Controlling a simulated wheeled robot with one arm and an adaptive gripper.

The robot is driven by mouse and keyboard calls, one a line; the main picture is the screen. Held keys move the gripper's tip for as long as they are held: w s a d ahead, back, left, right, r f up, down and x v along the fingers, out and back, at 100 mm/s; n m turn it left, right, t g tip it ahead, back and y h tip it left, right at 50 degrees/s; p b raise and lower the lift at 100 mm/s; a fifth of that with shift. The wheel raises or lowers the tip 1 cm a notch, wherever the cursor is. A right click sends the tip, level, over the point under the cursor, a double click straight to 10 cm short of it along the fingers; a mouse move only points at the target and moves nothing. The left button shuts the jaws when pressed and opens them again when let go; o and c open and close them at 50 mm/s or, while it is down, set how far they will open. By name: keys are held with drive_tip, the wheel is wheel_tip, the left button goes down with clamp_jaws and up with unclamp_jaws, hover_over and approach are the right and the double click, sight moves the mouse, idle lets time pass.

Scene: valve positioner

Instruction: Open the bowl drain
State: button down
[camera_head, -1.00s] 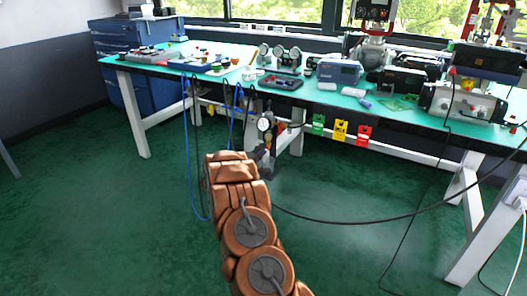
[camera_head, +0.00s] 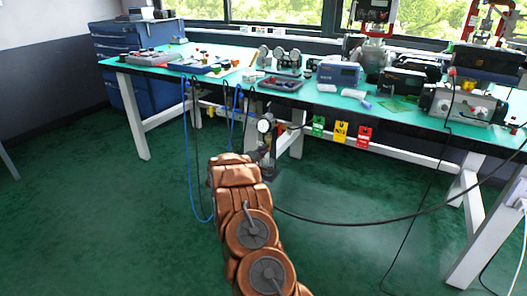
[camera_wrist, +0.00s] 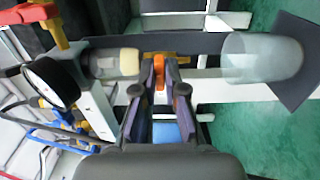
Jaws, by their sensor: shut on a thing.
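In the wrist view, my gripper (camera_wrist: 159,66) is shut on a small orange piece (camera_wrist: 158,74), likely the drain handle. The fingers hide part of it. A clear, cup-shaped bowl (camera_wrist: 262,57) lies to the right of the fingertips. A cream and grey cylinder (camera_wrist: 128,63) is just left of the fingertips. A round gauge (camera_wrist: 50,82) stands further left. In the head view the gauge (camera_head: 264,126) hangs by the bench's front edge. There my arm covers the gripper and the drain.
A red handle (camera_wrist: 38,18) and blue hoses (camera_wrist: 55,137) are on the left of the wrist view. In the head view, blue hoses (camera_head: 188,150) and a black cable (camera_head: 350,223) hang below the cluttered bench (camera_head: 225,53). Open green floor lies in front.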

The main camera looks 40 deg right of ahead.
drive_tip(key=shift+a, duration=0.1)
drive_tip(key=shift+m+p, duration=0.4)
drive_tip(key=shift+p, duration=0.2)
drive_tip(key=m+p, duration=0.2)
drive_tip(key=m, duration=1.5)
drive_tip(key=shift+f+p, duration=0.1)
drive_tip(key=shift+p, duration=0.3)
drive_tip(key=c, duration=1.5)
unclamp_jaws()
